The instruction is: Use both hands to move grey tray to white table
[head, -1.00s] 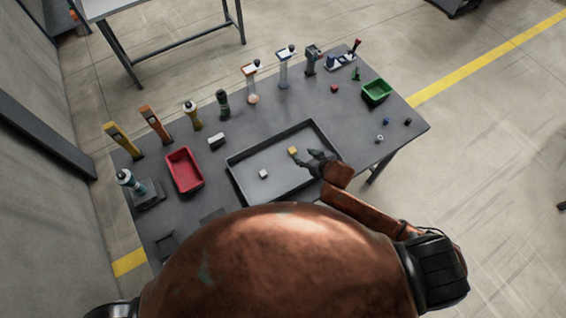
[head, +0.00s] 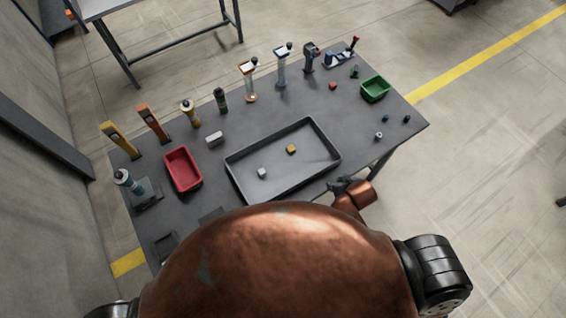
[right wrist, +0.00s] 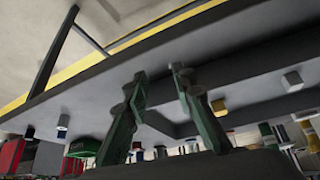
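The grey tray (head: 285,172) lies flat on the dark grey table. A yellow cube (head: 291,149) and a white cube (head: 262,173) sit inside it. My right gripper (head: 342,184) is near the tray's lower right corner at the table's front edge, apart from the tray. In the right wrist view, the right gripper's two fingers (right wrist: 159,72) are spread with nothing between them. My left gripper is not in view. A light-topped table (head: 108,6), likely the white table, is cut off at the upper left.
A red bin (head: 183,170) and a white block (head: 214,138) stand left of the tray. Several bottles and tools line the table's back edge. A green bin (head: 375,89) and small parts lie at the right. Open floor separates the two tables.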

